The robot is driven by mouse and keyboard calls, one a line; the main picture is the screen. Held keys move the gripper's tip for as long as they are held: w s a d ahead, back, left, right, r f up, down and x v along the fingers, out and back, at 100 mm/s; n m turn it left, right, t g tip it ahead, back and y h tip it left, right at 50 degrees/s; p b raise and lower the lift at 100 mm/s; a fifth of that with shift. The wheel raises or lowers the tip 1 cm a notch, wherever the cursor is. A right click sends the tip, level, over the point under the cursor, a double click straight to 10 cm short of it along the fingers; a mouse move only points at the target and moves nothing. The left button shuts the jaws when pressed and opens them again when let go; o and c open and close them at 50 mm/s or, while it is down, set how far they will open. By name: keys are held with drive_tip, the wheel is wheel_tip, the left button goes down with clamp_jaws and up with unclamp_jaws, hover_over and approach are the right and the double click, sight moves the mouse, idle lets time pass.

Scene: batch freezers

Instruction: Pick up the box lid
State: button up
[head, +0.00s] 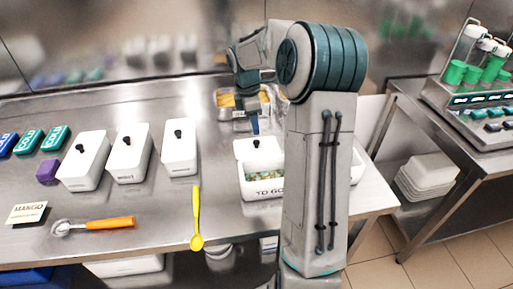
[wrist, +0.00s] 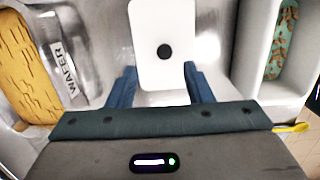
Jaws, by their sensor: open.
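The white box lid (wrist: 149,25) with a round black knob (wrist: 163,51) lies in the wrist view ahead of my gripper (wrist: 159,88). Its near end shows between my two blue fingers, which are apart and hold nothing. I cannot tell whether they touch it. In the head view the lid (head: 265,156) shows behind the open white TO GO box (head: 262,191), which holds small coloured pieces. My gripper (head: 254,124) points down just above the lid there. My arm hides part of the box's right side.
A metal container marked WAFER (wrist: 75,60) stands close left of the lid in the wrist view. The open box's wall (wrist: 247,45) is close on the right. Several white lidded tubs (head: 180,150), a yellow spoon (head: 196,215) and an orange-handled scoop (head: 110,224) are at left.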

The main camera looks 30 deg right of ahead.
sight(256, 141)
drive_tip(key=f, duration=0.6)
drive_tip(key=shift+s+d+f, duration=0.15)
drive_tip(key=shift+s+f, duration=0.2)
clamp_jaws()
